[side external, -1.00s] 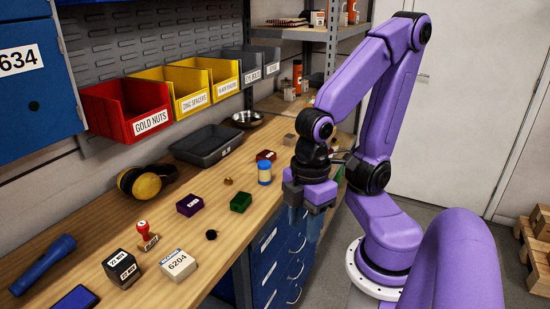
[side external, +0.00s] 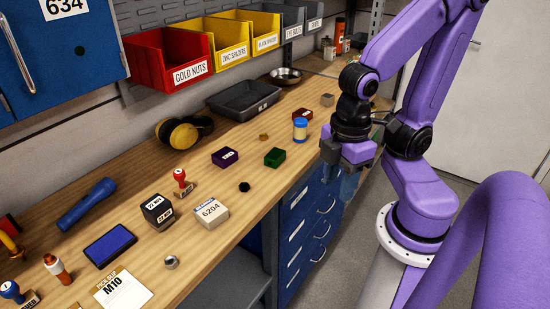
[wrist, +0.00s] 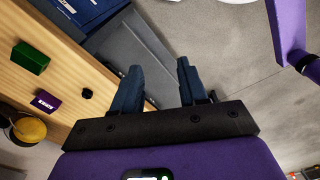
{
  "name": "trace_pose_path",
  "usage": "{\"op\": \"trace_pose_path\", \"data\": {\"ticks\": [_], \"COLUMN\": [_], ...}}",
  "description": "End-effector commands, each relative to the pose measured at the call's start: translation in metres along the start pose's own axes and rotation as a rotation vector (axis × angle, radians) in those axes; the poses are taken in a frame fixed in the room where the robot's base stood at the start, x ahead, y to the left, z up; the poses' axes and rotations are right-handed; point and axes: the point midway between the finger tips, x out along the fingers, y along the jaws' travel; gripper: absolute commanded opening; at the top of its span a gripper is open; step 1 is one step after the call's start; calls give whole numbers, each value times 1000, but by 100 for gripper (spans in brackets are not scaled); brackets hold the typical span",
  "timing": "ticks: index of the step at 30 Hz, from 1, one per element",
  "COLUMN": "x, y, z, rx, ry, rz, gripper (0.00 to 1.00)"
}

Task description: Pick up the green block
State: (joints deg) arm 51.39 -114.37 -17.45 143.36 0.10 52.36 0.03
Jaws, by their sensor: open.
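The green block (side external: 274,157) lies on the wooden bench near its front edge, to the right of a small purple block (side external: 225,157). In the wrist view the green block (wrist: 30,57) is at the far left, on the bench. My gripper (side external: 345,185) hangs just off the bench's front edge, to the right of the green block and apart from it. In the wrist view my gripper (wrist: 160,78) points its two dark blue fingers past the bench edge toward the cabinet side and floor. The fingers are apart with nothing between them.
Around the block stand a blue-lidded jar (side external: 300,130), a dark red block (side external: 302,114), a brass piece (side external: 264,137) and a black knob (side external: 244,187). A grey tray (side external: 243,98) and red bin (side external: 170,62) are behind. Blue drawers (side external: 310,225) sit below the edge.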

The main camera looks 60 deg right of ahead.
Motion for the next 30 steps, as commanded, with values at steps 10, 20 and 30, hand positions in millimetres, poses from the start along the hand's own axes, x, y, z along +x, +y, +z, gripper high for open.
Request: {"op": "trace_pose_path", "data": {"ticks": [10,20,30], "x": [0,0,13], "y": [0,0,46], "z": [0,0,-28], "rx": [0,0,-102], "ry": [0,0,-231], "rz": [0,0,113], "gripper": [49,72,72]}}
